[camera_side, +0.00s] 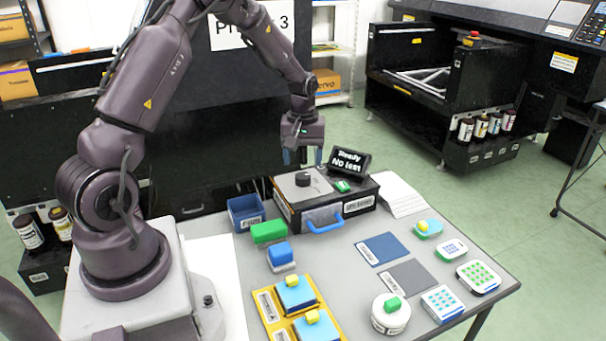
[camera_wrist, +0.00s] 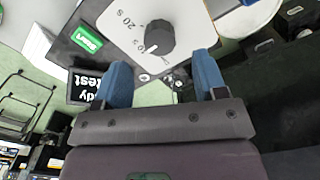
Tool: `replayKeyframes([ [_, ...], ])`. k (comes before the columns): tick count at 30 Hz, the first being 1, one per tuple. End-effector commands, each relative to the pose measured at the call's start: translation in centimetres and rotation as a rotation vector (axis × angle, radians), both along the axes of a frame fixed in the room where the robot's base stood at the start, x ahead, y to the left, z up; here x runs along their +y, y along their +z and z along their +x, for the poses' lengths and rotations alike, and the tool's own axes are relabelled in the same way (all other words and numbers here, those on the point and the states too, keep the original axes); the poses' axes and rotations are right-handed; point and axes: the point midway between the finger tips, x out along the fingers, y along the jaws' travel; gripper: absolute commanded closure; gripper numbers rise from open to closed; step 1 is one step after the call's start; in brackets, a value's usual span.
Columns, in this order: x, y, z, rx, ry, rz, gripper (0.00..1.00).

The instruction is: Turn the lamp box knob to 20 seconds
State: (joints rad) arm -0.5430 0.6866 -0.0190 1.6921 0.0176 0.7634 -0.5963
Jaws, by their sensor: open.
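The lamp box (camera_side: 318,214) is a dark box with a light top plate and a blue handle, at the back of the table. Its black knob (camera_side: 302,179) stands on that plate; it also shows in the wrist view (camera_wrist: 160,36), beside printed dial marks including "20 S". A green button (camera_side: 342,186) sits on the box, beside a display (camera_side: 350,160) reading "Ready No test". My gripper (camera_side: 303,157) is open and empty above the box. In the wrist view its blue fingers (camera_wrist: 162,65) are apart, short of the knob.
A blue bin (camera_side: 246,212), a green block (camera_side: 268,232) and a blue-topped block (camera_side: 281,255) stand left of and in front of the box. A yellow tray (camera_side: 268,308) is at the front. Mats (camera_side: 382,249) and several small plates lie to the right.

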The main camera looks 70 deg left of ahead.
Motion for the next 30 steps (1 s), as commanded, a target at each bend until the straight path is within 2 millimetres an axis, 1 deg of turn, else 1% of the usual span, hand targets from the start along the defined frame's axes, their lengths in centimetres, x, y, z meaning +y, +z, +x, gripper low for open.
replayKeyframes([
  [1,0.0,-1.2,-0.1,0.004,0.001,-0.003,0.35],
  [3,0.0,-2.4,-0.1,0.002,0.001,-0.002,0.35],
  [6,0.0,-3.7,0.0,0.002,0.001,-0.001,0.35],
  [9,0.0,-4.6,0.0,0.001,0.000,0.000,0.35],
  [13,0.0,-5.1,0.0,0.000,-0.001,0.001,0.35],
  [20,0.0,-5.1,0.0,-0.001,-0.001,0.000,0.35],
  [21,0.0,-5.1,0.0,-0.001,-0.001,0.000,0.40],
  [23,0.0,-5.1,0.0,-0.001,-0.001,0.000,0.53],
  [24,0.0,-5.1,0.0,-0.001,-0.001,0.000,0.62],
  [27,0.0,-5.1,0.0,-0.001,-0.001,0.000,0.84],
  [30,0.0,-5.1,0.0,-0.001,-0.001,0.000,0.84],
])
